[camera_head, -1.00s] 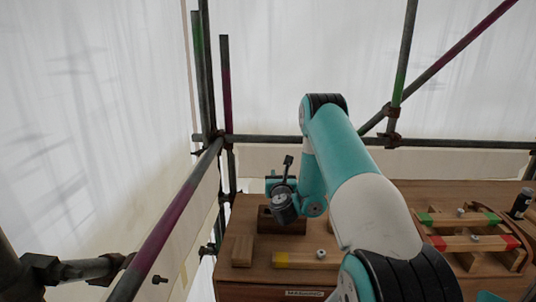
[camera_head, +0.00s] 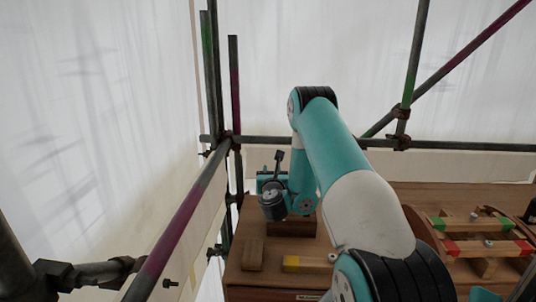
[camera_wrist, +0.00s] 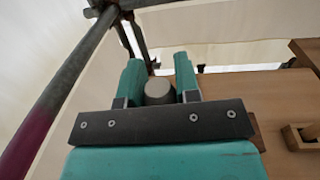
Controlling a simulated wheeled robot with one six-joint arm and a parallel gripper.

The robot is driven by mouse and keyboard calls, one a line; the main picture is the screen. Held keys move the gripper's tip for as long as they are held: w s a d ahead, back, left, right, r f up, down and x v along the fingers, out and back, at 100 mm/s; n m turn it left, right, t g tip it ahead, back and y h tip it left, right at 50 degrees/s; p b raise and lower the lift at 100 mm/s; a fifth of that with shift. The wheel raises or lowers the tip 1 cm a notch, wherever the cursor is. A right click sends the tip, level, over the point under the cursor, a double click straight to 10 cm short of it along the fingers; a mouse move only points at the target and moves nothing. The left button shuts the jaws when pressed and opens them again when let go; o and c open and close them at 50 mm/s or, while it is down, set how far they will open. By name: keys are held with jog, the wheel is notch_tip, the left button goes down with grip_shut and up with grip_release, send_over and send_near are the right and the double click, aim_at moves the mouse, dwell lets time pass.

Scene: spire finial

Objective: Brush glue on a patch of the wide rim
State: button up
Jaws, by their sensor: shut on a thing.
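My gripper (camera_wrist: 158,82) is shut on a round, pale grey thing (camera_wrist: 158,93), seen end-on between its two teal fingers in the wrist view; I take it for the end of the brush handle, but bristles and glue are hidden. In the head view my gripper (camera_head: 270,182) is at the bench's far left, by a dark wooden block (camera_head: 292,227). A curved brown wooden piece (camera_head: 428,236) lies on the right of the bench, partly behind my arm. I cannot tell whether it is the wide rim.
The wooden bench (camera_head: 240,283) holds a small wood block (camera_head: 253,254) and a yellow-ended bar (camera_head: 306,264) at its front left. Green- and red-ended bars (camera_head: 490,247) lie at the right. Scaffold poles (camera_head: 185,225) stand close on the left, with pale sheeting behind.

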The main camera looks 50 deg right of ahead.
notch_tip(320, 180, up, 6)
jog(key=p, duration=0.4)
jog(key=shift+d+f, duration=0.1)
jog(key=shift+f, duration=0.05)
dwell(1.0)
notch_tip(320, 180, down, 5)
jog(key=b, duration=0.4)
jog(key=shift+b, duration=0.3)
dwell(1.1)
